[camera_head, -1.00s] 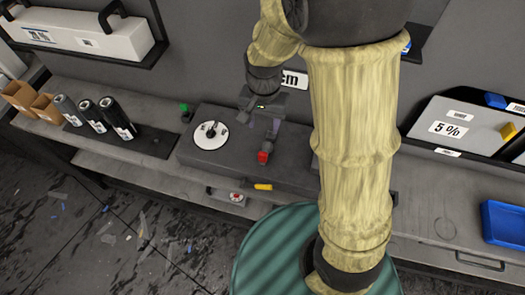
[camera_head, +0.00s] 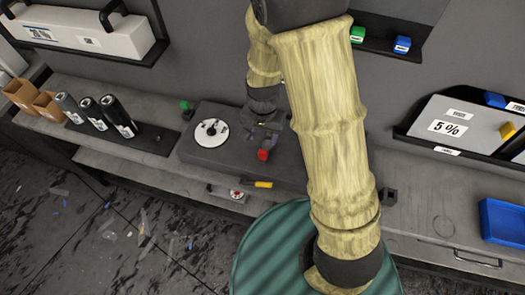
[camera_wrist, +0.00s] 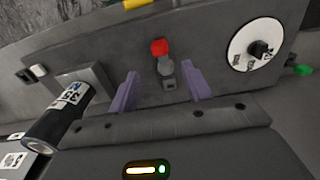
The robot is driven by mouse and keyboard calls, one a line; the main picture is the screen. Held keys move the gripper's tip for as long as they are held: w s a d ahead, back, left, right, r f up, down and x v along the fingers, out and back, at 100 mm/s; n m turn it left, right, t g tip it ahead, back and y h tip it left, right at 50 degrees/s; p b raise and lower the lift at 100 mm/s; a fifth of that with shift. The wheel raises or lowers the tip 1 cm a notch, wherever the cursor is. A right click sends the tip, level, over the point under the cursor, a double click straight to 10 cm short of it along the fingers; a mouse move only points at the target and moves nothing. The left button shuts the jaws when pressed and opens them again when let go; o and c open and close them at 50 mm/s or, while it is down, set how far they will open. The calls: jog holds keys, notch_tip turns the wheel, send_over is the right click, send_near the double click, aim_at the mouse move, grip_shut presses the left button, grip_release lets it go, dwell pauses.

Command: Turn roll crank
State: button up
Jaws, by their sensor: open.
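The roll crank shows in the wrist view as a short grey arm (camera_wrist: 167,70) with a red knob (camera_wrist: 158,46). In the head view its red knob (camera_head: 263,155) sits at the front of the dark grey machine box (camera_head: 215,160). My gripper (camera_wrist: 160,72) is open, with its purple fingers on either side of the grey crank part and gaps to both. In the head view my gripper (camera_head: 262,134) is just behind the red knob, and my arm hides part of the box. Finger depth relative to the crank is hard to tell.
A white dial (camera_head: 211,132) with a black knob is left of the crank. A yellow handle (camera_head: 263,185) is below it. Dark film rolls (camera_head: 117,117) stand at the left. A black roll (camera_wrist: 60,115) lies beside my gripper. A blue tray (camera_head: 505,221) is at the right.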

aim_at(263, 151)
notch_tip(263, 151, down, 10)
jog(key=shift+s+p, duration=0.15)
jog(key=shift+p, duration=0.55)
grip_shut()
